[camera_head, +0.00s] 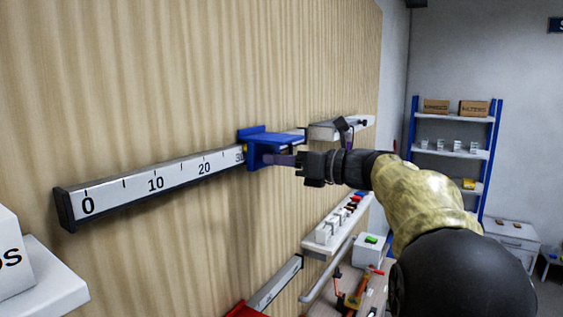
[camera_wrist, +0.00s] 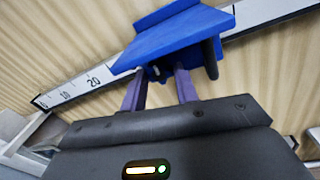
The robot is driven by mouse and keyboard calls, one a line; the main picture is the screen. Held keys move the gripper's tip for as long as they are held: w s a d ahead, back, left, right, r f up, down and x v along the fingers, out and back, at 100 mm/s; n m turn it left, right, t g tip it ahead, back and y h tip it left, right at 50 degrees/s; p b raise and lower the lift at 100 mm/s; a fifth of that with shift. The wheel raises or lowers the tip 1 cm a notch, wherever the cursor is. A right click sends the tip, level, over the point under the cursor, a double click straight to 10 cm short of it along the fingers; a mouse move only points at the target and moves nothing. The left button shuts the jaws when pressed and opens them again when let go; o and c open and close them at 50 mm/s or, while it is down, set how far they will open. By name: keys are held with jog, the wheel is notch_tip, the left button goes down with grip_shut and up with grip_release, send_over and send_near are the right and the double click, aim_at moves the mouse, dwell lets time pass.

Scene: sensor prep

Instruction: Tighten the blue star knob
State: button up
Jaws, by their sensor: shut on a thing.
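A blue carriage (camera_head: 272,138) sits on the white scale rail (camera_head: 150,185) on the wooden wall, just past the 30 mark. It also shows in the wrist view (camera_wrist: 175,38), with its flat plate over my fingertips. My gripper (camera_head: 270,159) reaches in from the right, its purple fingers at the carriage's front, below the plate. In the wrist view my gripper (camera_wrist: 160,72) has its two fingers apart under the plate, shut on the blue star knob. The knob itself is mostly hidden by the plate and fingers, so its shape and turn cannot be made out.
A white ledge with small switches (camera_head: 340,222) runs below the arm. A second rail (camera_head: 275,282) and a red part (camera_head: 243,309) lie lower. A blue-framed shelf (camera_head: 452,152) stands at the far right. A white box (camera_head: 14,258) is at left.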

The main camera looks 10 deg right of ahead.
jog(key=shift+s+a+f+m+t+h+p, duration=0.15)
jog(key=shift+m+t+p, duration=0.25)
jog(key=shift+m, duration=3.75)
jog(key=shift+d+r+m+t+h+p, duration=0.1)
jog(key=shift+m+t+h+p, duration=0.25)
jog(key=shift+m, duration=3.85)
jog(key=shift+s+a+f+m+t+h+p, duration=0.1)
jog(key=shift+m+t+p, duration=0.4)
jog(key=shift+m, duration=3.65)
jog(key=o, duration=1)
